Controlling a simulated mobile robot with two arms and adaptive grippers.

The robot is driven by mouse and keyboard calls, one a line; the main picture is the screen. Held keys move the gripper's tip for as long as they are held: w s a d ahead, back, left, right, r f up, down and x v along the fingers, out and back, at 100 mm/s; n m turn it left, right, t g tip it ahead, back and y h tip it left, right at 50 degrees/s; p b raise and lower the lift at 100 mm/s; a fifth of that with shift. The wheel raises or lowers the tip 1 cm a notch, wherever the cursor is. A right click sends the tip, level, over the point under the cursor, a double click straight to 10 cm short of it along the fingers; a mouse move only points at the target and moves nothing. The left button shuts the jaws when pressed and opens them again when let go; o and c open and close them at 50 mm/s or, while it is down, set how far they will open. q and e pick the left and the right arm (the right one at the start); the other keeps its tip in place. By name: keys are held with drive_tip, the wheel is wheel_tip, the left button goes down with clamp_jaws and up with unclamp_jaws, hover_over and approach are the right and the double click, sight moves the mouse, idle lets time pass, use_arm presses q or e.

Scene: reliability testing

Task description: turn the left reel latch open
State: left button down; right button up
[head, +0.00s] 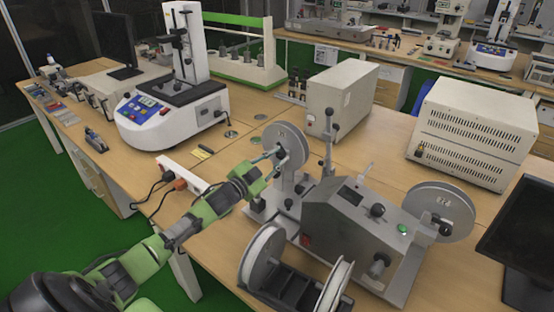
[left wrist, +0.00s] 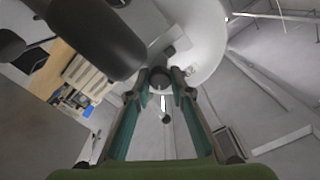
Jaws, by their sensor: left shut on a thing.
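The left reel (head: 291,136) is a grey disc standing upright on the left side of a grey winding machine (head: 350,220). Its latch (head: 281,153) is a small dark piece at the reel's hub. My left gripper (head: 276,160) reaches in from the left, with its fingertips at the hub. In the left wrist view the two green-lined fingers of my left gripper (left wrist: 161,90) close on the dark latch (left wrist: 158,72), with the pale reel disc (left wrist: 205,40) behind it. The fingers partly hide the latch. My right gripper is not in view.
A right reel (head: 440,208) sits on the machine's other side. White spools (head: 262,255) stand in front of the machine. A beige box (head: 342,98) and a vented box (head: 475,130) stand behind. A white instrument (head: 170,115) is at the left. Some bare tabletop (head: 225,235) shows near the arm.

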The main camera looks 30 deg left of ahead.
use_arm(q)
drive_tip(key=m, duration=0.3)
drive_tip(key=shift+m+b, duration=1.05)
drive_tip(key=shift+m, duration=1.65)
drive_tip(key=c, duration=1.8)
unclamp_jaws()
drive_tip(key=s, duration=0.8)
drive_tip(key=s+a, duration=0.1)
drive_tip(key=s, duration=0.3)
